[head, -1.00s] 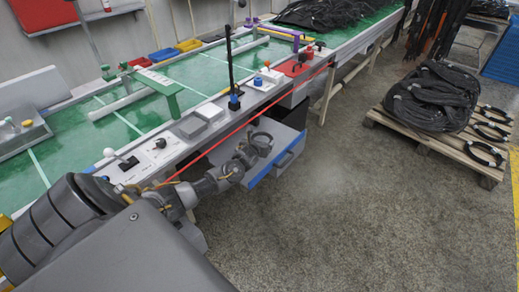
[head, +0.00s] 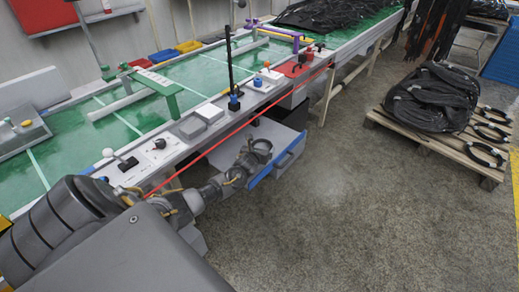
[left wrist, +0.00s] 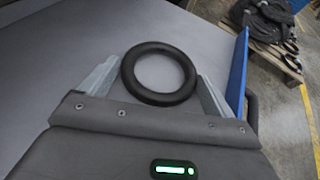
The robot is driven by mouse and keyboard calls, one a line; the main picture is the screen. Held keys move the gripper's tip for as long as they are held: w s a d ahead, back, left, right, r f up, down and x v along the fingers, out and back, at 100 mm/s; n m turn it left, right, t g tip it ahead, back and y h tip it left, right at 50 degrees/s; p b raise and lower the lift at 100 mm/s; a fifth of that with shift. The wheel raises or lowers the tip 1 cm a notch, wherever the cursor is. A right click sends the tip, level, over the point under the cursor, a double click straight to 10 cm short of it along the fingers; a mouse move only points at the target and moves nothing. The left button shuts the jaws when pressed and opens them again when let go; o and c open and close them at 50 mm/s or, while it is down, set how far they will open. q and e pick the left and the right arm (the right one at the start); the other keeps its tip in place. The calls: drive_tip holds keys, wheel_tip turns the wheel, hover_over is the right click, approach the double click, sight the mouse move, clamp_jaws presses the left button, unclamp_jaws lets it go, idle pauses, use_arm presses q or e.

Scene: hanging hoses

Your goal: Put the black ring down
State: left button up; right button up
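The black ring (left wrist: 158,98) sits between the two metal fingers of my left gripper (left wrist: 158,74) in the left wrist view. The fingers meet its outer sides, left and right. In the head view, my left gripper (head: 250,152) and the ring (head: 262,146) are over the grey tray (head: 283,137) with a blue edge, beside the conveyor table. I cannot tell whether the ring touches the grey surface below it. My right gripper is not in view.
The green conveyor table (head: 205,75) runs along the left, with a red cord (head: 235,130) along its front. A wooden pallet (head: 440,143) at right holds coiled black hoses (head: 432,98) and several black rings (head: 486,154). The floor between is clear.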

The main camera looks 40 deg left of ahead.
use_arm(q)
drive_tip(key=shift+o, duration=0.9)
drive_tip(key=shift+r, duration=0.3)
drive_tip(key=p+v, duration=0.1)
drive_tip(key=v, duration=0.5)
drive_tip(key=shift+s+d+r+p, duration=0.15)
drive_tip(key=shift+s+p, duration=0.1)
drive_tip(key=shift+p, duration=0.15)
drive_tip(key=v, duration=0.4)
drive_tip(key=shift+s+d+r+p, duration=0.15)
drive_tip(key=shift+s+d+p, duration=0.15)
drive_tip(key=shift+s, duration=0.3)
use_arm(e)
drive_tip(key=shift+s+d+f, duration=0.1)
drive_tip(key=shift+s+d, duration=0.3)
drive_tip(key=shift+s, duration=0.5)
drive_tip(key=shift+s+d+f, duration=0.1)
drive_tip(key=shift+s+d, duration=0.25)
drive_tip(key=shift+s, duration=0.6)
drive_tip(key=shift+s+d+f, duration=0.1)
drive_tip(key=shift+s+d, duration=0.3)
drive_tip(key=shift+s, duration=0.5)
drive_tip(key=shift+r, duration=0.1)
